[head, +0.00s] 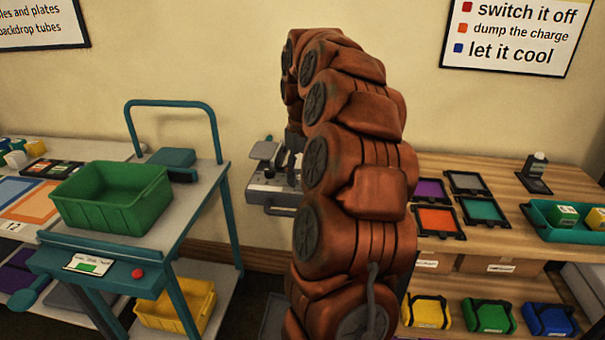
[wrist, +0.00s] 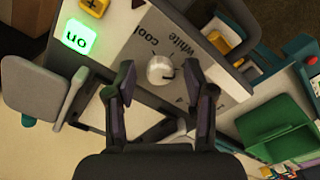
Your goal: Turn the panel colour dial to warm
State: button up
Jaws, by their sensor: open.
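The colour dial (wrist: 159,66) is a pale round knob on a grey panel face (wrist: 236,88) in the wrist view. The words "cool" and "white" are printed beside it; more lettering by the right finger is mostly covered. A small dark mark shows on the knob's right side, but I cannot tell its setting for sure. My gripper (wrist: 161,70) is open, with one finger on each side of the dial and gaps between.
A lit green "on" display (wrist: 80,38) and a yellow plus button (wrist: 95,5) are near the dial. A teal-framed cart with a green crate (head: 112,200) stands to the left. A wooden bench (head: 455,165) with coloured filter frames is to the right.

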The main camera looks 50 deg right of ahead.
jog(key=shift+r, duration=0.1)
jog(key=shift+r, duration=3.7)
